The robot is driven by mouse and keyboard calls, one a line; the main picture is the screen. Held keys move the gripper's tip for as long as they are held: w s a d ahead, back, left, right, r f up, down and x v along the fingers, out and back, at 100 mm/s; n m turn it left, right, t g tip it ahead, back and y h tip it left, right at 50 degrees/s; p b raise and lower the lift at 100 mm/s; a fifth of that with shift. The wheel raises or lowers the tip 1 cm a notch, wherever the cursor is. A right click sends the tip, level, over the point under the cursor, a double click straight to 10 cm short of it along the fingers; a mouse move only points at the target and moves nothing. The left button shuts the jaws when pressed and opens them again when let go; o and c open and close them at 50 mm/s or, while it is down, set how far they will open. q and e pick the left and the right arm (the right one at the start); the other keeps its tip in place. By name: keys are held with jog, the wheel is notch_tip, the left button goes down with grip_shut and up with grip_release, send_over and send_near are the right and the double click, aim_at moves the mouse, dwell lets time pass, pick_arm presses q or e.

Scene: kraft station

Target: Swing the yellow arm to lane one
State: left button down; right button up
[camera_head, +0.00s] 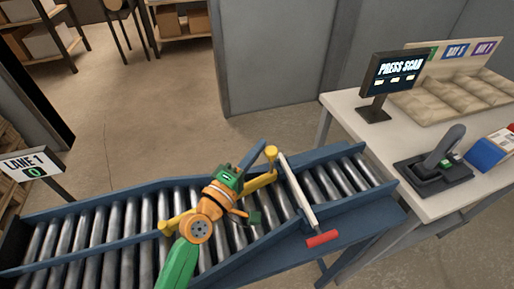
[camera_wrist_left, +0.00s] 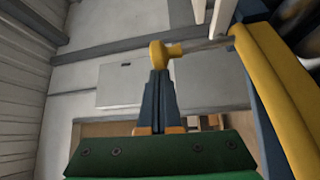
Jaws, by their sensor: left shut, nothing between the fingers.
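The yellow arm (camera_head: 260,181) lies slantwise over the roller conveyor, partly hidden behind my left wrist. An upright yellow knob (camera_head: 271,154) stands at its far right end. My left gripper (camera_head: 264,147) is shut and empty, with its dark blue fingertips close to the knob. In the left wrist view the shut fingertips (camera_wrist_left: 158,74) point at the yellow knob (camera_wrist_left: 157,54), and the yellow arm (camera_wrist_left: 272,90) runs down the right side. I cannot tell whether the fingers touch the knob. My right gripper is not in view.
A pale bar with a red end (camera_head: 321,239) crosses the conveyor (camera_head: 130,222) right of the knob. A white table (camera_head: 350,105) at the right holds a screen (camera_head: 394,73) reading "PRESS SCAN", a scanner stand (camera_head: 436,160) and a compartment tray (camera_head: 455,95). Floor behind the conveyor is clear.

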pick_arm(q)
jog(key=shift+s, duration=0.1)
jog(key=s+d+m+g+h+b, duration=0.3)
jog(key=s+m+g+h+b, duration=0.1)
jog(key=s, duration=0.6)
jog(key=shift+d+f+m+g+h, duration=0.15)
jog(key=shift+d+m+g+h, duration=0.25)
jog(key=shift+m+g+h, duration=0.45)
jog(key=shift+s, duration=0.1)
jog(key=b+v, duration=0.4)
jog(key=v, duration=0.3)
jog(key=shift+b, duration=0.3)
jog(key=shift+a+n+h, duration=0.15)
jog(key=shift+n+h, duration=0.1)
